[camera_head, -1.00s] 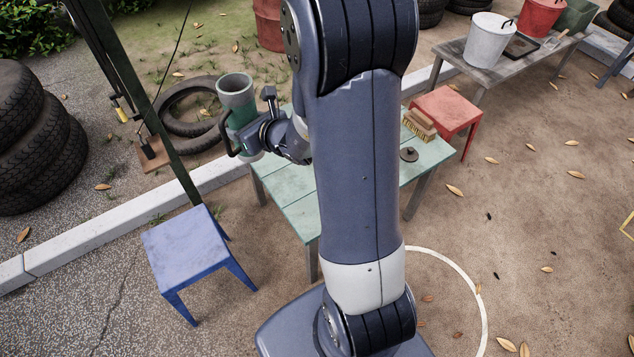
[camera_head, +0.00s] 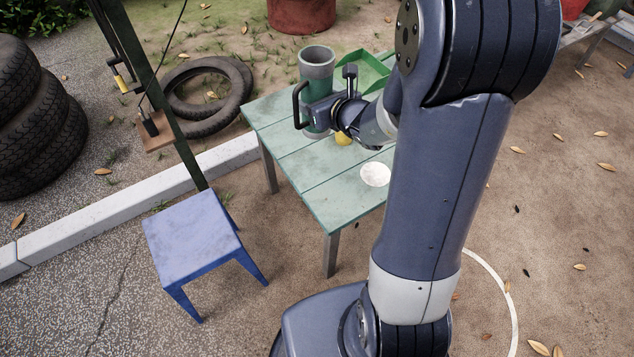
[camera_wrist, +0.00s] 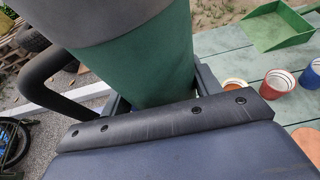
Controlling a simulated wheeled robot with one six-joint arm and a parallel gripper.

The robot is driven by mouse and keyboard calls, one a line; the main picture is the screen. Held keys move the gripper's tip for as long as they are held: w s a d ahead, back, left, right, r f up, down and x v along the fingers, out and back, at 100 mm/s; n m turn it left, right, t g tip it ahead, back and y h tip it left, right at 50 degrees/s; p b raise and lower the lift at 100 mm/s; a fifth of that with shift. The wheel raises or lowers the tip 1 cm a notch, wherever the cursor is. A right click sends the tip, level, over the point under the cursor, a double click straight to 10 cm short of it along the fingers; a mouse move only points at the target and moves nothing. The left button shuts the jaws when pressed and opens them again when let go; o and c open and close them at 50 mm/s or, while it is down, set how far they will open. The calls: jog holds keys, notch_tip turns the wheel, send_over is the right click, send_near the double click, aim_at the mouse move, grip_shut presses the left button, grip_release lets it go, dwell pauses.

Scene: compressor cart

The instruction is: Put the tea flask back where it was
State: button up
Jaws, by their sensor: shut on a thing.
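The tea flask (camera_head: 316,65) is a green cylinder with a grey collar and a black side handle, and it is upright. My gripper (camera_head: 322,108) is shut around its body. In the wrist view the flask (camera_wrist: 145,60) fills the upper middle, between the fingers of my gripper (camera_wrist: 160,95). The flask is over the far left part of the pale green table (camera_head: 300,165). I cannot tell whether its base touches the tabletop. My wrist and arm hide part of the table.
A white disc (camera_head: 375,174) and a small yellow item (camera_head: 343,139) are on the table. A blue stool (camera_head: 192,235) stands front left.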

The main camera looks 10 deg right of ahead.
jog(key=f+b, duration=0.6)
jog(key=b, duration=0.1)
jog(key=f+b, duration=0.3)
jog(key=b, duration=0.1)
jog(key=shift+w+f, duration=0.35)
notch_tip(320, 180, down, 10)
jog(key=b, duration=0.4)
jog(key=shift+f+b, duration=0.15)
jog(key=shift+b, duration=0.25)
jog(key=o, duration=1.6)
jog(key=shift+p+v, duration=1.55)
jog(key=shift+v, duration=4.6)
